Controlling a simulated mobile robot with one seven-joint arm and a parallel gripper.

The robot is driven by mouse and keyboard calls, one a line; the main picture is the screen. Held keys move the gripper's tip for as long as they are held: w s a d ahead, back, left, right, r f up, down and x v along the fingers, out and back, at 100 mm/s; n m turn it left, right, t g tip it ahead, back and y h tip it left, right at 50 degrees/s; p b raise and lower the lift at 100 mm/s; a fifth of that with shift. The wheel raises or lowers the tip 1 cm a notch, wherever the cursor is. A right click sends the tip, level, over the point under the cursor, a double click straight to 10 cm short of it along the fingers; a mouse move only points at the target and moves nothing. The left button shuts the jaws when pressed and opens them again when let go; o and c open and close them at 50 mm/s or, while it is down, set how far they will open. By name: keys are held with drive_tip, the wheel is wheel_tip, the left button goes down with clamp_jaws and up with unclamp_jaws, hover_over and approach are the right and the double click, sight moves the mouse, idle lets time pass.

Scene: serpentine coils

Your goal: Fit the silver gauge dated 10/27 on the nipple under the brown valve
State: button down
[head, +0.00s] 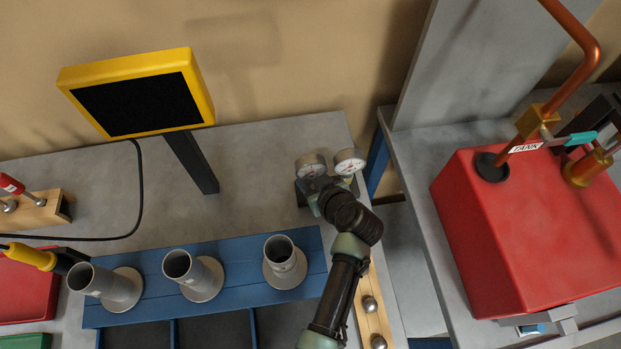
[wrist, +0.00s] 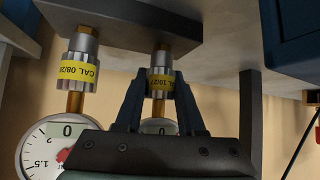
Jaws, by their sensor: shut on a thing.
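The silver gauge dated 10/27 (wrist: 161,82) has a ribbed silver collar with a yellow label. It shows in the wrist view between the two fingers of my gripper (wrist: 160,88), which are shut on it. Its collar meets a brass fitting on a dark block; I cannot tell whether it is seated there. Its dial is mostly hidden behind my gripper. In the head view my gripper (head: 309,188) is at two white dials. No brown valve or its nipple is visible.
Right of the bench stands a red tank (head: 530,235) with copper pipe (head: 580,65) and a teal-handled valve (head: 581,138). A yellow-framed screen (head: 140,95) and a blue rack (head: 225,260) with several grey cups are to the left. A gap separates the two benches.

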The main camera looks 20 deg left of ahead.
sight(314, 173)
drive_tip(key=shift+r+p, duration=1.9)
drive_tip(key=shift+r, duration=0.65)
